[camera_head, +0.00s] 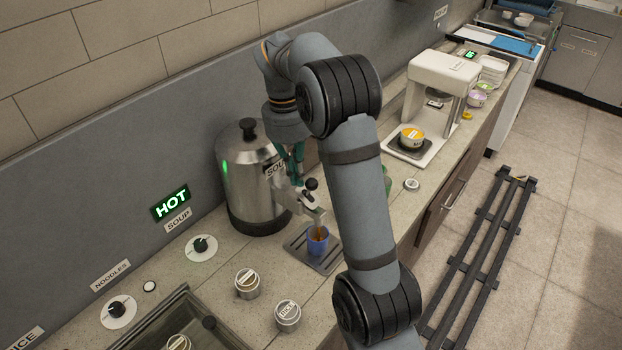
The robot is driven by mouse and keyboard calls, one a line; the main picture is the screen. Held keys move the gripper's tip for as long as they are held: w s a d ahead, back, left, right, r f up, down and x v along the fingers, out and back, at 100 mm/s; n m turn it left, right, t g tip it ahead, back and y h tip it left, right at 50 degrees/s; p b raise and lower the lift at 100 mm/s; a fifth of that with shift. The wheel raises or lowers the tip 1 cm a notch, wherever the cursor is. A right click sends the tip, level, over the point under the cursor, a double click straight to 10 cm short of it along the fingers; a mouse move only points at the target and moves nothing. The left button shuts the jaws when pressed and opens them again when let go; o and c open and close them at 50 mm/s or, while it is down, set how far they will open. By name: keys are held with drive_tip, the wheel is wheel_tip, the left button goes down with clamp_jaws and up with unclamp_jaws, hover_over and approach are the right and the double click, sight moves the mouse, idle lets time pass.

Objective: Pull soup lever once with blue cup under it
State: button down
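The steel soup urn (240,185) stands on the counter against the wall, with a black lid knob and a green light. Its lever with a black knob (311,184) sits above the spout (310,208). The blue cup (314,248) stands upright on the drip tray (330,262) under the spout. An orange-brown streak shows between the spout and the cup's inside. My gripper (293,176), with teal fingers, points down just behind and left of the lever knob. Its fingertips are partly hidden, and I cannot tell whether they touch the lever.
Lidded tins (288,316) and (247,284) stand in front of the urn, near a sink-like basin (160,312). Dial knobs (201,245) lie left of it. A white machine (440,85) with a yellow-topped bowl (411,138) stands farther right. My arm hides part of the counter.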

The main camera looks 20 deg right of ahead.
drive_tip(key=shift+w+a+f, duration=0.2)
drive_tip(key=shift+w+a, duration=0.25)
drive_tip(key=shift+w, duration=0.25)
drive_tip(key=shift+s+d+r, duration=0.2)
drive_tip(key=shift+s+r, duration=0.05)
drive_tip(key=shift+r, duration=0.15)
wheel_tip(320, 180, up, 11)
drive_tip(key=w+a, duration=0.1)
drive_tip(key=shift+w+a, duration=0.15)
drive_tip(key=shift+a, duration=0.1)
idle(1.6)
drive_tip(key=f, duration=0.3)
drive_tip(key=d+f, duration=0.1)
drive_tip(key=f, duration=0.3)
drive_tip(key=s+f, duration=0.1)
drive_tip(key=f, duration=0.3)
drive_tip(key=shift+d+f, duration=0.15)
drive_tip(key=shift+f, duration=0.05)
